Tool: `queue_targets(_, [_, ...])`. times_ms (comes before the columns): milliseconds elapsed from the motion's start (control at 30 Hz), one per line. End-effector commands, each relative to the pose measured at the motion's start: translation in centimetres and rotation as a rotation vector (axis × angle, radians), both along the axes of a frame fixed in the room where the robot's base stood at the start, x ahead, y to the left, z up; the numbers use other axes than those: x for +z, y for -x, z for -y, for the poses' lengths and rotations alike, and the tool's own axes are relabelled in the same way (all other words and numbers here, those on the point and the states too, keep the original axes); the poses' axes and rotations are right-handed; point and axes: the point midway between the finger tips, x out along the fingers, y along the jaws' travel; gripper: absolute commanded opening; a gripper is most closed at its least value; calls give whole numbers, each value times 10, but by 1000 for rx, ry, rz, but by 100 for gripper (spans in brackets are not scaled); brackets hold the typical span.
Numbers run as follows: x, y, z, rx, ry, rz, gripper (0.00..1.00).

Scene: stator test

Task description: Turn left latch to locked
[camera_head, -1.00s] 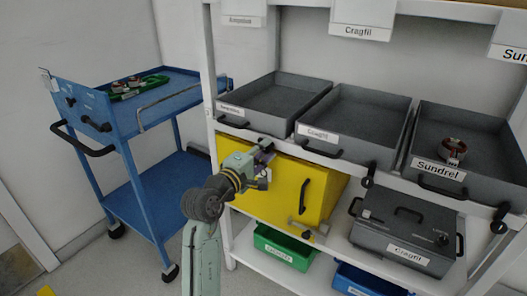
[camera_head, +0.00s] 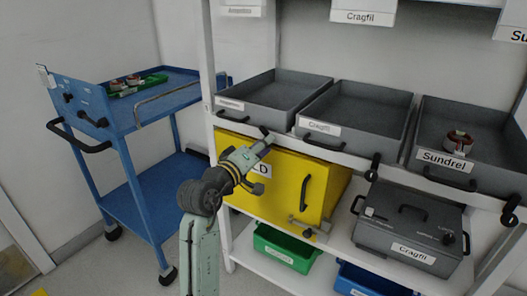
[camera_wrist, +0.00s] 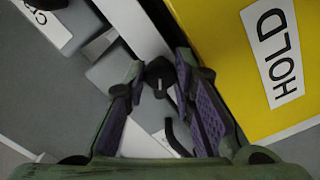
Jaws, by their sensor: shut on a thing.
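The left latch is a small black knob on the white front rail, near the right end of the left grey tray (camera_head: 268,100). In the wrist view the latch (camera_wrist: 158,72) sits between my fingertips, and the pads appear to touch it on both sides. My gripper (camera_head: 264,136) is shut on it, reaching up past the top of the yellow cabinet; it also shows in the wrist view (camera_wrist: 160,80). In the head view the gripper mostly hides this latch, so I cannot read its angle there. Similar black latches hang at the middle tray (camera_head: 372,166) and right tray (camera_head: 511,208).
The yellow cabinet (camera_head: 325,190) with a HOLD label (camera_wrist: 272,55) is close below and beside my gripper. A grey Cragfil case (camera_head: 400,230) stands to its right. Green (camera_head: 285,247) and blue (camera_head: 365,282) bins are below. A blue trolley (camera_head: 140,110) stands at left.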

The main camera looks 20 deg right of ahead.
Motion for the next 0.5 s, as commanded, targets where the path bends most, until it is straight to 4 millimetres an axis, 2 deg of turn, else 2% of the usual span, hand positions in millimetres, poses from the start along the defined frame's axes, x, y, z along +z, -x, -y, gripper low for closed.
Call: queue_targets(500, [-4, 0, -1, 1, -302, 387, 0])
